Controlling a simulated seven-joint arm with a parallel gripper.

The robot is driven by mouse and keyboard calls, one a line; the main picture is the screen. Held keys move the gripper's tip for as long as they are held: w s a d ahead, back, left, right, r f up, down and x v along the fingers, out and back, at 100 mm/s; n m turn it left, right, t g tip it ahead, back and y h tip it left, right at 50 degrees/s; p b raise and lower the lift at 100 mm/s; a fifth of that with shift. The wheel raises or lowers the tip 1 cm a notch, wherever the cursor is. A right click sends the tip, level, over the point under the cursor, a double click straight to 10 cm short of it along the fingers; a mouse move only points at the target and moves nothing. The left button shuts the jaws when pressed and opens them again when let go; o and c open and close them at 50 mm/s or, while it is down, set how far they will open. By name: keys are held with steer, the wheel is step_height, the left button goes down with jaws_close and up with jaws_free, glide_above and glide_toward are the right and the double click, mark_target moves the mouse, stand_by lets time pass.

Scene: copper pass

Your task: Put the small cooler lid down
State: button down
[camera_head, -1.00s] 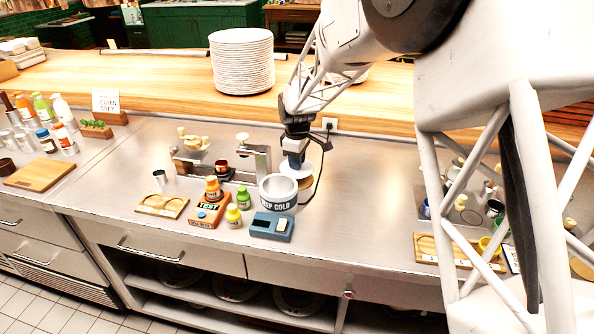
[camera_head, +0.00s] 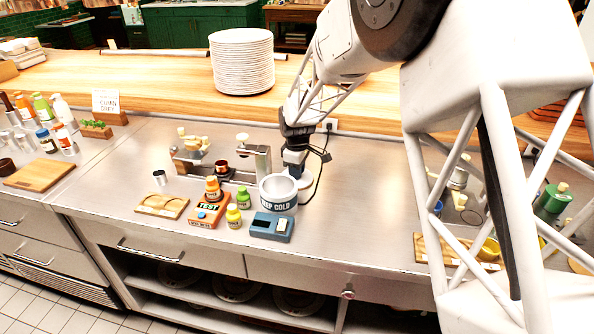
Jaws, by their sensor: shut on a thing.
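The small white cooler (camera_head: 279,203), lettered with "COLD", stands open-topped on the steel counter. The small cooler lid (camera_head: 305,182) is a pale disc just behind and to the right of the cooler, partly hidden by it and by my gripper. My gripper (camera_head: 292,172) points down behind the cooler and is shut on the lid. The lid looks low, close to the counter; I cannot tell whether it touches.
A blue box (camera_head: 272,227) sits in front of the cooler. An orange test stand (camera_head: 209,211) with small bottles is to its left. A metal fixture (camera_head: 254,161) stands behind left. The counter right of the lid (camera_head: 365,190) is clear. Plates (camera_head: 242,62) are stacked on the wooden ledge.

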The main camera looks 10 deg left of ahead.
steer(key=c, duration=1)
jaws_free()
steer(key=shift+f, duration=0.1)
steer(key=shift+o, duration=0.2)
step_height(320, 180, up, 12)
stand_by(0.5)
